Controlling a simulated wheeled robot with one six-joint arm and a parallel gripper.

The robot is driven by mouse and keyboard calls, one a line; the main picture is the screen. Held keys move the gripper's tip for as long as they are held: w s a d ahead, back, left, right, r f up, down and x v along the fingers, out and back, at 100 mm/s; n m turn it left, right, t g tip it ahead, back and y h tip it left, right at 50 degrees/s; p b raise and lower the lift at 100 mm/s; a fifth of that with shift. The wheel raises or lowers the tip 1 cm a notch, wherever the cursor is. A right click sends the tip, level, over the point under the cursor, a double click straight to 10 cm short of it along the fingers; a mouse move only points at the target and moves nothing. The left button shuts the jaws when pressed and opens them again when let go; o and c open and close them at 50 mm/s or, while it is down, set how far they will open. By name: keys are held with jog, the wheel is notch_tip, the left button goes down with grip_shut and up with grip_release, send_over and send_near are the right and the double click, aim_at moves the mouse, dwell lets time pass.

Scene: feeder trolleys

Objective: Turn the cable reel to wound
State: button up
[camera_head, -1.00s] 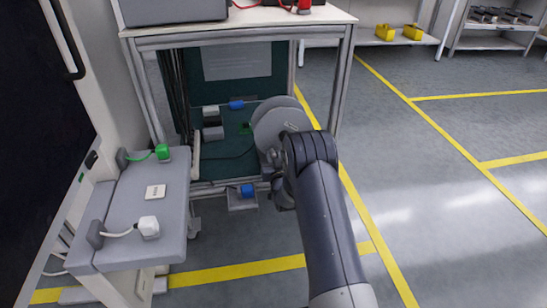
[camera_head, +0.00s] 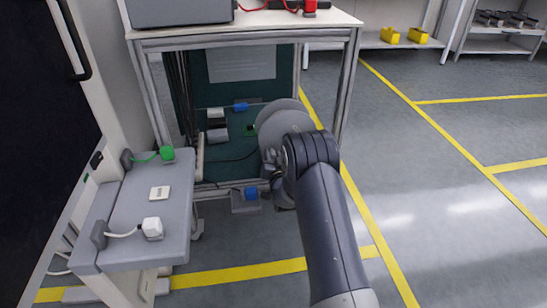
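The cable reel (camera_head: 284,112), with grey round discs, sits at the right side of the trolley's lower bay. My arm covers its lower right part. My gripper (camera_head: 279,187) is mostly hidden behind my own wrist, at or just below the reel. I cannot tell whether it touches the reel or whether its fingers are open or shut. The reel's wound or unwound state cannot be read from here.
The trolley frame (camera_head: 352,85) surrounds the bay. A blue connector (camera_head: 251,192) sits on a low bracket. A grey side shelf (camera_head: 135,225) at left bears a green plug (camera_head: 167,153) and a white plug (camera_head: 152,228). The floor at right (camera_head: 430,200) is clear.

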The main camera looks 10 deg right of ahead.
jog(key=shift+o, duration=1.3)
jog(key=s+p, duration=0.3)
jog(key=s, duration=0.8)
